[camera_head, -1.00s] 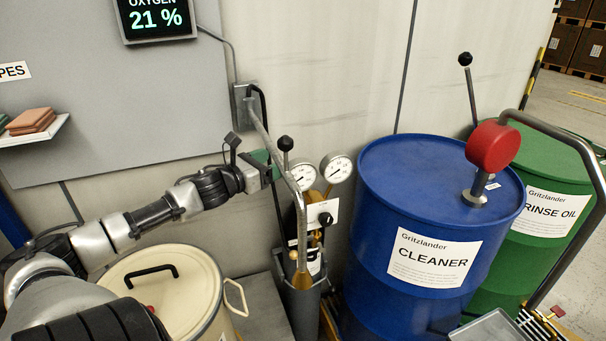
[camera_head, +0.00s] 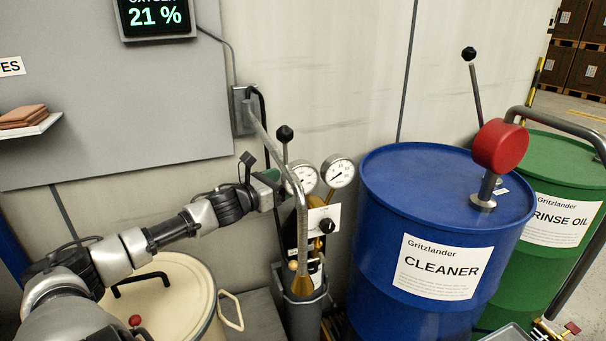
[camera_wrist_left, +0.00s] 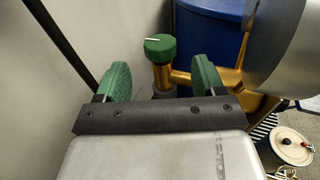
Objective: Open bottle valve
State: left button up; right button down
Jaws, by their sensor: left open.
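The bottle valve is a green round knob (camera_wrist_left: 160,46) with a white mark, on a brass body (camera_wrist_left: 178,76), in the left wrist view. My left gripper (camera_wrist_left: 162,82) is open, with one green finger pad on each side of the picture. The knob shows between the fingers, ahead of them; I see no contact. In the head view my left gripper (camera_head: 272,178) reaches in from the left to the bottle's top, behind the grey bent pipe. The gas bottle (camera_head: 303,315) stands upright below two round gauges (camera_head: 338,171). The knob cannot be made out clearly there. My right gripper is not in view.
The grey bent pipe (camera_head: 302,220) runs in front of the bottle. A blue CLEANER drum (camera_head: 385,225) with a red-topped pump (camera_head: 500,146) stands to the right, a green drum (camera_head: 565,170) beyond. A cream lidded drum (camera_head: 185,295) stands below my left arm.

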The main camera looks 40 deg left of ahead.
pick_arm(q)
jog(key=shift+w+d+r+p, duration=0.1)
jog(key=shift+w+p, duration=0.15)
jog(key=shift+w, duration=0.85)
jog(key=shift+w+d+f+p, duration=0.1)
jog(key=shift+w+p, duration=0.1)
jog(key=shift+w, duration=0.95)
jog(key=shift+w+d+r+p, duration=0.1)
jog(key=shift+w+p, duration=0.15)
jog(key=shift+w, duration=1.05)
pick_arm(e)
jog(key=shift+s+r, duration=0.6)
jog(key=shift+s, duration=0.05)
pick_arm(q)
jog(key=c, duration=0.9)
jog(key=shift+o, duration=0.2)
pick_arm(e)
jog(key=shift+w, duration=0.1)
